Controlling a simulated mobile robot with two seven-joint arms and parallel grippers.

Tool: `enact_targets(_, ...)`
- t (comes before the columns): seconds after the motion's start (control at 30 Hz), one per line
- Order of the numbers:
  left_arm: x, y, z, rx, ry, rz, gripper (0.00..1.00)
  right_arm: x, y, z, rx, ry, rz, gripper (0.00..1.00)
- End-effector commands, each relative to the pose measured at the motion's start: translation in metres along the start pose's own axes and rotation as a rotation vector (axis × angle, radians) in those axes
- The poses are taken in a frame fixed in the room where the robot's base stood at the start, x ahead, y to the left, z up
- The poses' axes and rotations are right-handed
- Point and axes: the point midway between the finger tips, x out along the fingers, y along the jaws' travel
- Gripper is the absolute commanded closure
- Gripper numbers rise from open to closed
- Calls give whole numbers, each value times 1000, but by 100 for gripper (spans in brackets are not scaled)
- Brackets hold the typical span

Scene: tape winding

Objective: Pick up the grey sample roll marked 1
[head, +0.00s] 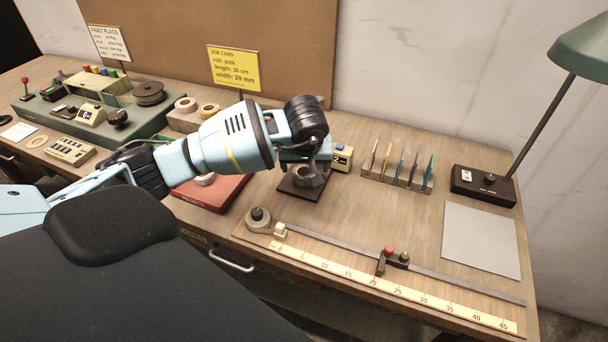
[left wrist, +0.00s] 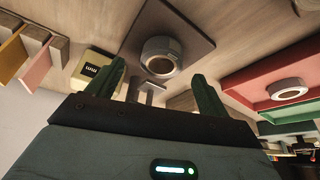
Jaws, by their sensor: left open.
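A grey roll with a brown core (head: 299,172) lies flat on a dark square plate (head: 290,190) near the middle of the bench. In the left wrist view the same roll (left wrist: 161,47) sits beyond the fingertips on its plate; I cannot read a number on it. My left gripper (head: 313,178) points down over the plate, partly covering the roll. Its green fingers (left wrist: 158,72) are apart with no roll between them. Another pale roll (head: 205,179) lies in the red tray (head: 222,196), also showing in the wrist view (left wrist: 288,88). My right gripper is out of view.
A small yellow-fronted display (head: 342,158) stands behind the plate, with a rack of coloured cards (head: 398,174) to the right. A ruler (head: 350,281) with a metal rail lies in front. A grey sheet (head: 480,240) and lamp base (head: 484,185) are at right.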

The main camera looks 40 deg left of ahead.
Motion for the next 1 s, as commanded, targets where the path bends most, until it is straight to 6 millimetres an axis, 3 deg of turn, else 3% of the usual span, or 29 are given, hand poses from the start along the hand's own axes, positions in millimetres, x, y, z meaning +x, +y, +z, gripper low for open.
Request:
enact_targets(0.23,31,-2,2,-1,-1,0,21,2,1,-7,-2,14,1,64)
enact_targets(0.53,35,-2,1,0,1,1,21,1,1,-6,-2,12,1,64)
enact_targets(0.9,34,-2,1,0,1,1,68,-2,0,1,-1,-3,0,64)
enact_targets(1.0,34,-2,1,0,1,1,72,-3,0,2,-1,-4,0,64)
